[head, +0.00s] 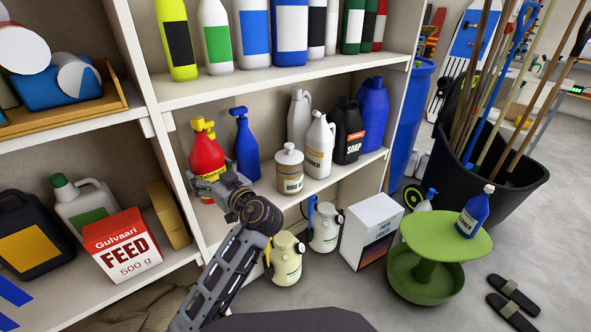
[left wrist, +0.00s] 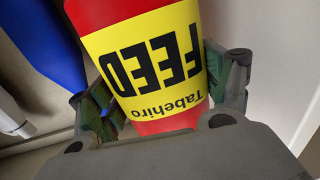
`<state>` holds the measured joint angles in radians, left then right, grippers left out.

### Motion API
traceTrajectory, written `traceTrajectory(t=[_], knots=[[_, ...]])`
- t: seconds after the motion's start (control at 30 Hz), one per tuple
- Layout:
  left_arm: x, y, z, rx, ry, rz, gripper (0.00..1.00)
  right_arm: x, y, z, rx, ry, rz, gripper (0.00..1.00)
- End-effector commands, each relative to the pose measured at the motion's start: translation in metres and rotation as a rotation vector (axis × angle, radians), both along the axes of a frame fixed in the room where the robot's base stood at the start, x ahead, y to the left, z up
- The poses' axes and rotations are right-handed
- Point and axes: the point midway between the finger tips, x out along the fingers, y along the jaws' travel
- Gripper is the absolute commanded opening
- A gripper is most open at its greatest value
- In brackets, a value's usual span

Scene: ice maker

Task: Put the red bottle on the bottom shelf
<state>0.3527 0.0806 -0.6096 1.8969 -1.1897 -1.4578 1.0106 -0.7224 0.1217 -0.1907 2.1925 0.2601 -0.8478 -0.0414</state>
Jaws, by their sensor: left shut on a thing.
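The red bottle (head: 206,152) with a yellow label and yellow top is at the left end of the middle shelf (head: 325,182) in the head view. My left gripper (head: 212,184) is shut around its lower part, partly hiding it. In the left wrist view, the bottle (left wrist: 165,65) fills the space between the two fingers, its FEED label upside down. I cannot tell whether its base touches the shelf. Below that shelf, two pale cans (head: 286,258) stand low down; my left arm hides part of that space. My right gripper is not in view.
A blue spray bottle (head: 246,145) stands close to the red bottle's right. A brown-labelled container (head: 289,170) and several jugs stand farther right. A vertical divider (head: 160,130) is at the left. A white box (head: 371,230) and green stool (head: 440,243) stand right of the cans.

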Motion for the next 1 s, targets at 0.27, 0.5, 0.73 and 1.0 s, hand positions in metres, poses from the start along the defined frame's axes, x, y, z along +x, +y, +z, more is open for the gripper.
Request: traceTrajectory(t=[0.27, 0.5, 0.73, 1.0], knots=[[0.0, 0.0, 0.002, 0.0, -0.004, 0.0, 0.34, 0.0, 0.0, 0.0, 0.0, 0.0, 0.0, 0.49], [0.0, 0.0, 0.002, 0.0, -0.004, 0.0, 0.34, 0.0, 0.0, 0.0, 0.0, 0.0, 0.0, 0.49], [0.0, 0.0, -0.006, 0.002, -0.002, 0.0, 0.34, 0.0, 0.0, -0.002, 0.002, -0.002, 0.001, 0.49], [0.0, 0.0, -0.036, 0.002, -0.001, 0.0, 0.34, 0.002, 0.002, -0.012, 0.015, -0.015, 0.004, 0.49]])
